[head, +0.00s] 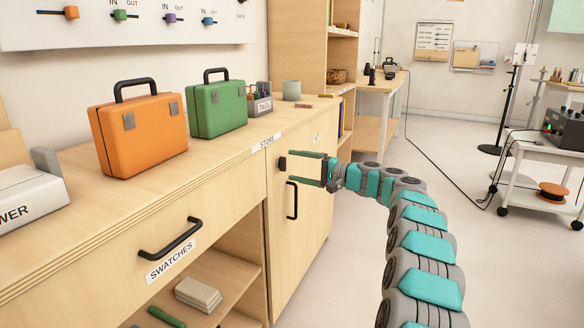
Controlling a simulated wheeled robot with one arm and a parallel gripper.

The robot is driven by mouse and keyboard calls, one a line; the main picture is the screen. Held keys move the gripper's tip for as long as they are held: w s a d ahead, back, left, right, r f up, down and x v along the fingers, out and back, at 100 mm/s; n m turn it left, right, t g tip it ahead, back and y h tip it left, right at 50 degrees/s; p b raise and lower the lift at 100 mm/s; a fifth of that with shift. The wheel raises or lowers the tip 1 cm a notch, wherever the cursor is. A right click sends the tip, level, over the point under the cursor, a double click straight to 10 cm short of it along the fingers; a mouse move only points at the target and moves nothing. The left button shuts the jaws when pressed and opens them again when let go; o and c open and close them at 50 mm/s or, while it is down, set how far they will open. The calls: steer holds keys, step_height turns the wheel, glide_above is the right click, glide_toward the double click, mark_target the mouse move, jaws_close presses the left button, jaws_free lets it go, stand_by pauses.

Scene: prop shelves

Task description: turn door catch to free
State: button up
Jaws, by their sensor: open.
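The door catch (283,163) is a small dark block on the pale wood cupboard door (310,228), near its upper left edge. My gripper (292,168) is open, with one finger above the other. Its fingertips point left at the catch, which shows just beyond them, at a height between the two. I cannot tell whether the fingers touch the catch. The door looks shut, and its black upright handle (293,200) is below the gripper. A label on the counter edge above reads STORE (266,142).
The SWATCHES drawer handle (170,239) sticks out at the left. A white trolley (540,160) stands at the right. The floor between is mostly clear, with a cable across it.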

steer(key=v, duration=0.5)
steer(key=shift+s+d, duration=0.1)
steer(key=shift+d, duration=0.2)
steer(key=s+a+f+n+g+h, duration=0.1)
steer(key=s+a+n+g+h, duration=0.15)
steer(key=s, duration=1.25)
steer(key=s+a+f+n+g+h, duration=0.1)
steer(key=s+a+g+h, duration=0.3)
steer(key=s, duration=1.1)
steer(key=s+d+f+h, duration=0.3)
steer(key=s+d, duration=0.4)
steer(key=s, duration=0.4)
steer(key=s+d+f+g+h, duration=0.1)
steer(key=s+d+f+h, duration=0.3)
steer(key=s, duration=0.7)
steer(key=s+d+f+h, duration=0.3)
steer(key=s+d+f, duration=0.4)
steer(key=s+d, duration=0.3)
steer(key=shift+s+d+n, duration=0.35)
steer(key=shift+s+d, duration=0.05)
steer(key=shift+d, duration=0.4)
steer(key=shift+g+h, duration=0.25)
